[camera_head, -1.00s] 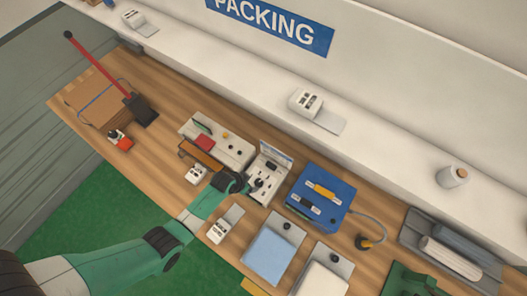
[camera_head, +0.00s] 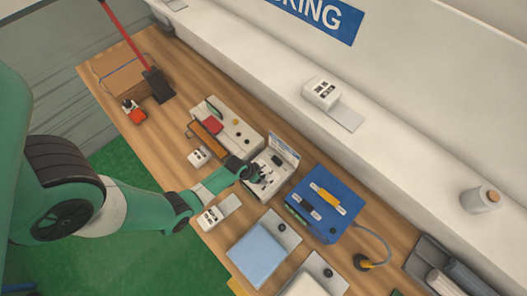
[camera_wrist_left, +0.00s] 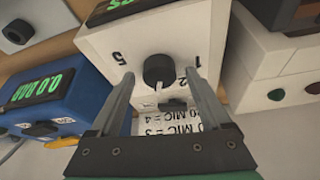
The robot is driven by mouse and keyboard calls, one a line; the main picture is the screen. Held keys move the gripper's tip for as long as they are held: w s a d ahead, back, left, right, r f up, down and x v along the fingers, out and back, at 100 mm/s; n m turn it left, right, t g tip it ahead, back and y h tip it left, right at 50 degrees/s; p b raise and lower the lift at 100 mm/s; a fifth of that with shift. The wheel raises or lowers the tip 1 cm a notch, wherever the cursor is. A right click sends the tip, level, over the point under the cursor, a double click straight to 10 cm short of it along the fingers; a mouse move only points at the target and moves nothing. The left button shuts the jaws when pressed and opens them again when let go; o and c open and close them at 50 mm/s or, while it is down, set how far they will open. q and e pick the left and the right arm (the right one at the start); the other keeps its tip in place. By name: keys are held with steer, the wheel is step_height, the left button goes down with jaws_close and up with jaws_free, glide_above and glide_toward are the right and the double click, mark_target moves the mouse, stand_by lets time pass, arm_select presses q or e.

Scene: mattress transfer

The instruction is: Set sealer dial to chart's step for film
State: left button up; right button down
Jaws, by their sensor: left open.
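The white sealer (camera_head: 268,172) stands mid-table in the head view, with a small upright label panel (camera_head: 284,149) at its back. In the left wrist view its black round dial (camera_wrist_left: 158,68) shows, with a pale pointer directed toward the bottom of the picture. Printed 5, 1 and 2 are around the dial. Chart lines (camera_wrist_left: 155,130) ending "MIC = 3" and "MIC = 4" are partly hidden by my gripper. My left gripper (camera_wrist_left: 162,80) is open, its fingers on either side of the dial with gaps to it. My right gripper is not in view.
A blue machine (camera_head: 322,203) with a hose stands right of the sealer. A white box with a red part (camera_head: 225,125) stands left. A light blue stack (camera_head: 257,252) lies in front. Cartons (camera_head: 125,80) are at the far left. A shelf runs behind the table.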

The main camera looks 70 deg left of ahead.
arm_select(q)
steer(key=shift+f, duration=0.15)
jaws_close()
stand_by(0.4)
steer(key=shift+n, duration=0.3)
steer(key=shift+d+n+y+p, duration=0.1)
steer(key=shift+n+y+p, duration=0.3)
steer(key=shift+n, duration=0.5)
steer(key=n, duration=0.2)
steer(key=n+g+y, duration=0.1)
steer(key=n, duration=0.1)
steer(key=shift+w+d+y, duration=0.1)
steer(key=shift+w+y, duration=0.05)
steer(key=shift+y, duration=0.15)
steer(key=shift+n+g+y+p, duration=0.3)
steer(key=shift+n+g, duration=0.4)
steer(key=shift+n, duration=0.9)
